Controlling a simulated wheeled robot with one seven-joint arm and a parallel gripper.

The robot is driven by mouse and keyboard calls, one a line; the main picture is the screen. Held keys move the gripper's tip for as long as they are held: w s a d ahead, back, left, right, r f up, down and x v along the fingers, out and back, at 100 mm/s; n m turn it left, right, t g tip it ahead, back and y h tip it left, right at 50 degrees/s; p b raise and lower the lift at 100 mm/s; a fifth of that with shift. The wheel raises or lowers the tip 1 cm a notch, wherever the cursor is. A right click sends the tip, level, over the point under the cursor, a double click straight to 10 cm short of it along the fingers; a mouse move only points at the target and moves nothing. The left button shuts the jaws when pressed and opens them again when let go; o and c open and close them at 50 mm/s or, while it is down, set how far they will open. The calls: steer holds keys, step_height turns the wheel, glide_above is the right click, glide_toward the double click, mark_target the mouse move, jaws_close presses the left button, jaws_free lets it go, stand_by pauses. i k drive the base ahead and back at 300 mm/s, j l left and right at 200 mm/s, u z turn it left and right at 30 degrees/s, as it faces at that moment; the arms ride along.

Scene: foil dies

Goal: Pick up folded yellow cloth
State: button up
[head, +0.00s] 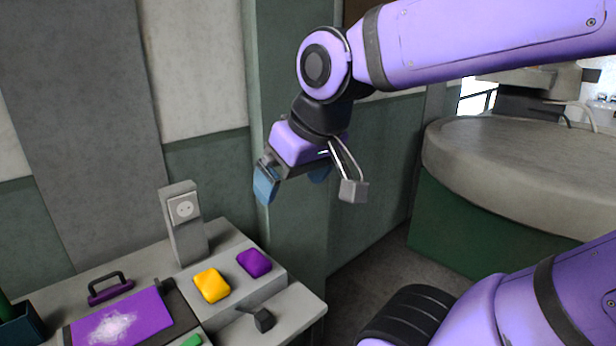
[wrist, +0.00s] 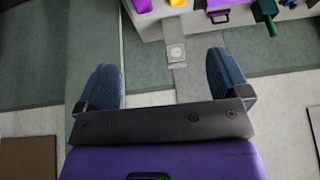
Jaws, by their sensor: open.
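The folded yellow cloth (head: 211,286) lies on a raised grey step of the bench, a small pillow-like block in the head view. In the wrist view a piece of yellow (wrist: 177,3) shows at the top edge, cut off by the frame. A similar purple folded cloth (head: 254,263) lies to its right, apart from it; it also shows in the wrist view (wrist: 142,5). My gripper (head: 290,190) is in the air above and to the right of the yellow cloth, well away from it. Its blue fingers, seen in the wrist view (wrist: 165,80), are apart with nothing between them.
A grey post with a socket (head: 184,215) stands behind the yellow cloth. A purple board with a white patch (head: 118,322) and a purple handle (head: 110,288) lie to the left. A dark grey block (head: 262,319) sits in front. A round grey table (head: 530,175) is at right.

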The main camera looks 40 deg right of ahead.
mark_target(210, 284)
steer(key=i+l+u, duration=0.1)
steer(key=l, duration=0.3)
steer(key=i+l+u, duration=0.15)
steer(key=l, duration=0.3)
steer(key=i+l+u, duration=0.1)
steer(key=l, duration=0.35)
